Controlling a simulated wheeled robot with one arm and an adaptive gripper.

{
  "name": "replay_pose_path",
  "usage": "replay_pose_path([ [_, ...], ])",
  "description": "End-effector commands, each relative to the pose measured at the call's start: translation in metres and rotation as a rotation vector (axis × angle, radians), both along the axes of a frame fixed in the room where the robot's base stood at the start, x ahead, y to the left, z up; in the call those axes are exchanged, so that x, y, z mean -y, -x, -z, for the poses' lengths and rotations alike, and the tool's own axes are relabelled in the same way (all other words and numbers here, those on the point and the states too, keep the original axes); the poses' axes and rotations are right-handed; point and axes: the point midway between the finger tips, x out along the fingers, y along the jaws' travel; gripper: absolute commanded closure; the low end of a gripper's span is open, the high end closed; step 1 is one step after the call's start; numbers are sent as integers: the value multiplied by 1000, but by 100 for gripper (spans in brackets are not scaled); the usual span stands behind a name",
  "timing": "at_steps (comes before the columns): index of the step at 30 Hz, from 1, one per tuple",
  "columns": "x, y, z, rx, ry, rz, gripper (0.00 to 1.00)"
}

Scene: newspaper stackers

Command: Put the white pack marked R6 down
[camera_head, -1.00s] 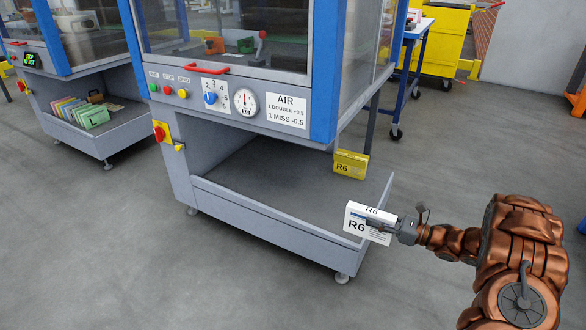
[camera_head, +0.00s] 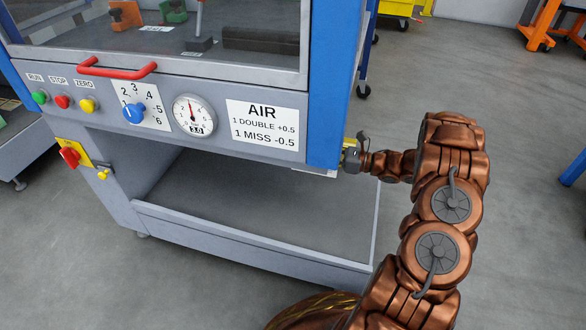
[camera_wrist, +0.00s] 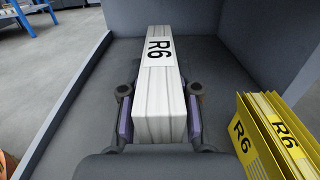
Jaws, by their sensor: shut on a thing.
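The white pack marked R6 (camera_wrist: 160,110) is between the two fingers of my gripper (camera_wrist: 160,92) in the wrist view, with its R6 label facing up. My gripper is shut on it. The pack is over the grey tray (camera_wrist: 212,62); I cannot tell whether its underside touches the tray floor. A yellow pack marked R6 (camera_wrist: 266,128) stands to the right of my gripper, a small gap away. In the head view my gripper (camera_head: 352,155) is beside the machine's blue corner post, which hides most of the white pack.
The tray's front lip (camera_head: 250,238) runs below the machine, and the visible tray floor is empty. The machine's panel with an AIR sign (camera_head: 263,124) overhangs the tray. The blue post (camera_head: 328,85) stands close to my gripper. A side wall borders the tray in the wrist view.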

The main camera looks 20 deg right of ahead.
Motion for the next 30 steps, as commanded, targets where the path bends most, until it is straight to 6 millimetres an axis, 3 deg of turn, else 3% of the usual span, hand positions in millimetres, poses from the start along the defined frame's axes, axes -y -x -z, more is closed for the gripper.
replay_pose_path([
  [6, -1, 0, 40, -1, -2, -1, 100],
  [19, -1, 0, 84, -1, 0, -1, 100],
  [30, -1, 0, 90, 0, 1, -2, 100],
])
